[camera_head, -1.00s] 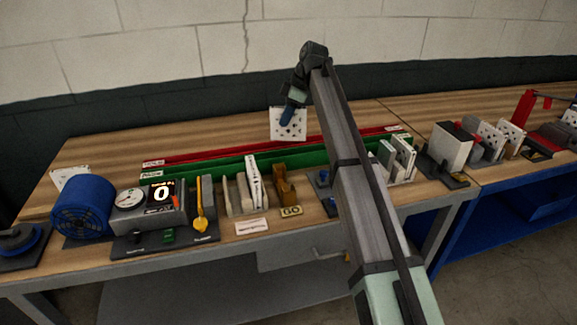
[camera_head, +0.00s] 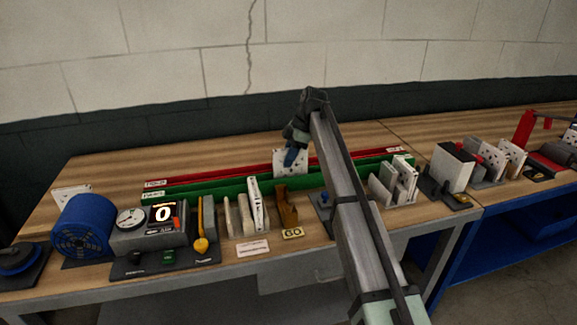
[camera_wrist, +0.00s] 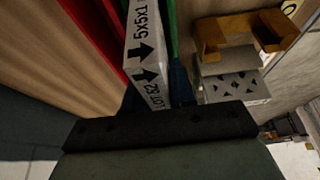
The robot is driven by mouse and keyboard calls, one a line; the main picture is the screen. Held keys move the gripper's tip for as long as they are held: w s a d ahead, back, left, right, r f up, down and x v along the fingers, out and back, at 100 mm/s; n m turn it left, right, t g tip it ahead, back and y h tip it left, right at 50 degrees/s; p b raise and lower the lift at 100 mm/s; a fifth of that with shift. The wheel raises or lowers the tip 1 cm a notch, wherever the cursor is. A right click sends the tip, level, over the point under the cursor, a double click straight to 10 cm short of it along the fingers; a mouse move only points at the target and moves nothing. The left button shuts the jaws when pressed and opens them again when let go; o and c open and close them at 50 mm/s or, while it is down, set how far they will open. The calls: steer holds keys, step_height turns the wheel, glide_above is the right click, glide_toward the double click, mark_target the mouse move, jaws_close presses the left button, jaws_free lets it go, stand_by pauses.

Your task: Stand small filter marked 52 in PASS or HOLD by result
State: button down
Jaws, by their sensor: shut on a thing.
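My gripper (camera_head: 293,158) is shut on a thin white filter (camera_head: 281,166) with a dotted face and holds it upright at the long rails. In the wrist view the filter's edge (camera_wrist: 148,55) reads 5x5x1 and LOT 52, with black arrows; the blue fingers clasp its near end. The red rail (camera_head: 215,175), with a blurred label like HOLD (camera_head: 154,183), runs behind the green rail (camera_head: 225,182), labelled like PASS (camera_head: 152,195). From the wrist, the filter lies between red (camera_wrist: 100,30) and green (camera_wrist: 172,25). Whether its bottom touches down is hidden.
A tester with a display (camera_head: 163,213) reading 0 and a dial stands at left, beside a blue blower (camera_head: 83,228). More filters (camera_head: 395,180) stand right of my arm.

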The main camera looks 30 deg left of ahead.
steer(key=shift+f, duration=1.6)
steer(key=shift+f, duration=0.15)
steer(key=c, duration=0.9)
jaws_free()
steer(key=shift+c, duration=0.2)
steer(key=v, duration=1.2)
